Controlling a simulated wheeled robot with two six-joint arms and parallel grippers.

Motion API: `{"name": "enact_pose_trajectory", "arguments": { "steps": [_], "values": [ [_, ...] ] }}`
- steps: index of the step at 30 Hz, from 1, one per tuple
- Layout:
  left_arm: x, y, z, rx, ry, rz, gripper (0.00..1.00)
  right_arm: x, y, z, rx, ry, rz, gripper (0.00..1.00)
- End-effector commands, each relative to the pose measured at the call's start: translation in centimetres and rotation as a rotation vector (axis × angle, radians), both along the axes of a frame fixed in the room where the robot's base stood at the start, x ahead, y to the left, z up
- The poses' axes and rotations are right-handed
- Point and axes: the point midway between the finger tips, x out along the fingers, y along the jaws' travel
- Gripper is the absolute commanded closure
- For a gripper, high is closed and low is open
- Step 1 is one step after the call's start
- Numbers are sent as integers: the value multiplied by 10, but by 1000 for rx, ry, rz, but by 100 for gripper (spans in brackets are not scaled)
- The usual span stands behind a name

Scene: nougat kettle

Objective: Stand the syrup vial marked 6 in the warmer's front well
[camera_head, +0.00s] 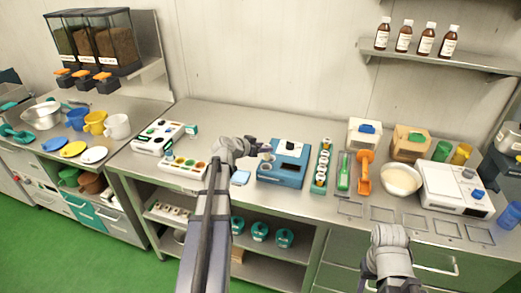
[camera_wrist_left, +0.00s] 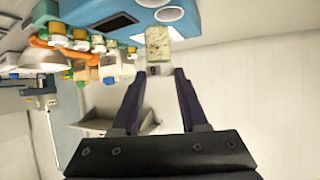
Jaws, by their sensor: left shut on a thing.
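My left gripper (camera_head: 262,147) is at the left rear side of the blue warmer (camera_head: 283,178) on the bench. In the left wrist view its fingers (camera_wrist_left: 158,78) are shut on a small vial (camera_wrist_left: 158,42) with pale, speckled contents. No number on it can be read. In the head view the wells are at the warmer's left side, partly beside the gripper. My right arm shows at the lower right, but its gripper is not visible.
A green rack of vials (camera_head: 321,167) stands just right of the warmer. A green scoop (camera_head: 343,172), an orange scoop (camera_head: 364,173) and a white bowl (camera_head: 401,180) are farther right. A light blue pad (camera_head: 240,178) lies left of the warmer. Bench behind the warmer is clear.

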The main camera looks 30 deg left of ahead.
Motion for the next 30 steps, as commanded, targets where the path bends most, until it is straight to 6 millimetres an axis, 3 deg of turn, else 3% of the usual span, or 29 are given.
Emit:
{"name": "enact_pose_trajectory", "arguments": {
  "steps": [8, 21, 30],
  "values": [
    [0, 0, -14, 0, 0, 0, 100, 0, 0, -13, 0, 0, 0, 50],
    [0, 0, -54, 0, 0, 1, 100, 0, 0, -54, 0, 0, 0, 50],
    [0, 0, -57, 0, 0, 1, 100, 0, 0, -57, 0, 0, 0, 50]
  ]
}}
